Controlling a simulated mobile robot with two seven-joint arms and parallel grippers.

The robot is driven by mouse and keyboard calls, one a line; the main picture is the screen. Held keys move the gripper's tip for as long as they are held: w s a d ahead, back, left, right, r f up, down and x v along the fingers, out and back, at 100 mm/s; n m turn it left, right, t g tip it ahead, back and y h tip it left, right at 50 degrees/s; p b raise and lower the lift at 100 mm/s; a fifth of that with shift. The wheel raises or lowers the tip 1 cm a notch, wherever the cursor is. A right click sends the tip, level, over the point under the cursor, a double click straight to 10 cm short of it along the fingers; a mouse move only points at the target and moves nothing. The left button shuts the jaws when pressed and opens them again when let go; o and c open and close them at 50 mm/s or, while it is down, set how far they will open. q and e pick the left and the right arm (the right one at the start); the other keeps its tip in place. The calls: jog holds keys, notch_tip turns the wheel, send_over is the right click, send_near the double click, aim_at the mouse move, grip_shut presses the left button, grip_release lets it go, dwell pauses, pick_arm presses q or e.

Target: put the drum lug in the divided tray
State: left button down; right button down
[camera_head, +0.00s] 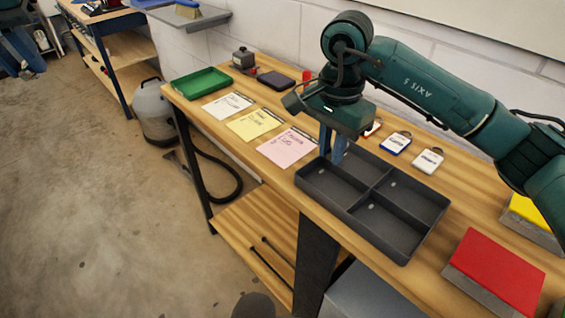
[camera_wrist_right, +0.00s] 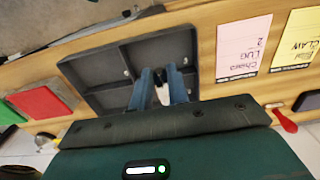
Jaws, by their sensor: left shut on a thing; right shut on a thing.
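The divided tray (camera_head: 352,209) is dark grey with several compartments and sits at the front edge of the wooden bench; it also shows in the right wrist view (camera_wrist_right: 99,90). My right gripper (camera_head: 333,158) points down at the tray's far left end, with its blue fingers over or just behind that compartment. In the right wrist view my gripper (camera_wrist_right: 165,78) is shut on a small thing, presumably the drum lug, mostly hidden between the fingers. My left gripper is not in view.
Pink (camera_head: 288,147), yellow (camera_head: 254,124) and white (camera_head: 228,105) cards lie left of the tray. A green tray (camera_head: 202,86) is at the bench's far end. Tags (camera_head: 396,143) lie behind the divided tray. Red (camera_head: 497,268) and yellow (camera_head: 528,209) topped blocks are at right.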

pick_arm(q)
jog(key=shift+s+r+p, duration=0.25)
jog(key=shift+r+p, duration=0.05)
jog(key=shift+r, duration=0.15)
pick_arm(e)
jog(key=f, duration=0.4)
jog(key=shift+s+f, duration=0.25)
jog(key=shift+f, duration=0.1)
pick_arm(q)
jog(key=shift+r, duration=0.25)
pick_arm(e)
jog(key=shift+w+f, duration=0.1)
jog(key=shift+f, duration=2.25)
pick_arm(q)
jog(key=shift+f, duration=0.2)
pick_arm(e)
jog(key=shift+f, duration=0.1)
jog(key=c, duration=1.4)
grip_release()
pick_arm(q)
jog(key=shift+w, duration=0.1)
pick_arm(e)
jog(key=shift+o, duration=0.2)
